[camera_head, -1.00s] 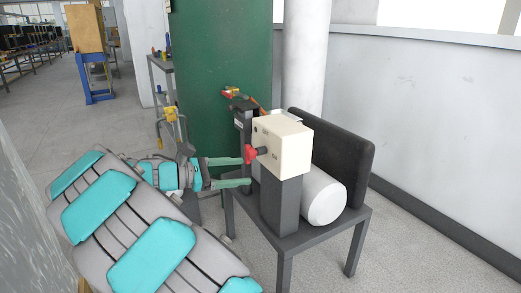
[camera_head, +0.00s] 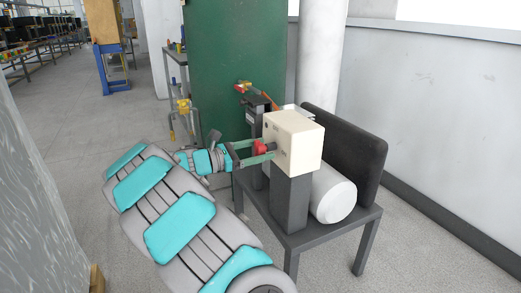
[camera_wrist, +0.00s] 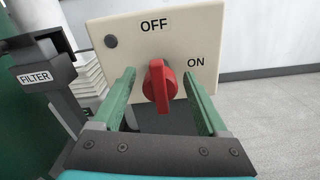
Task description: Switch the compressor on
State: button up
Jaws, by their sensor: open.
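A cream switch box (camera_head: 300,142) stands on a dark post on a small table, with a red rotary knob (camera_head: 260,148) on its face. In the wrist view the box (camera_wrist: 120,28) reads OFF at the top and ON at the right. My gripper (camera_head: 271,149) is open at the box face. In the wrist view my gripper's (camera_wrist: 158,75) two green fingers lie left and right of the knob, with gaps on both sides. The white tank (camera_head: 333,194) lies behind the post.
A dark table (camera_head: 314,232) carries the box, the tank and a black panel (camera_head: 352,140). A dark unit labelled FILTER (camera_wrist: 40,78) stands left of the box. A green column (camera_head: 230,70) rises behind; a grey wall is at right. Open floor lies left.

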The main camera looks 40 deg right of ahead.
jog(key=shift+d, duration=0.1)
grip_shut()
dwell(0.6)
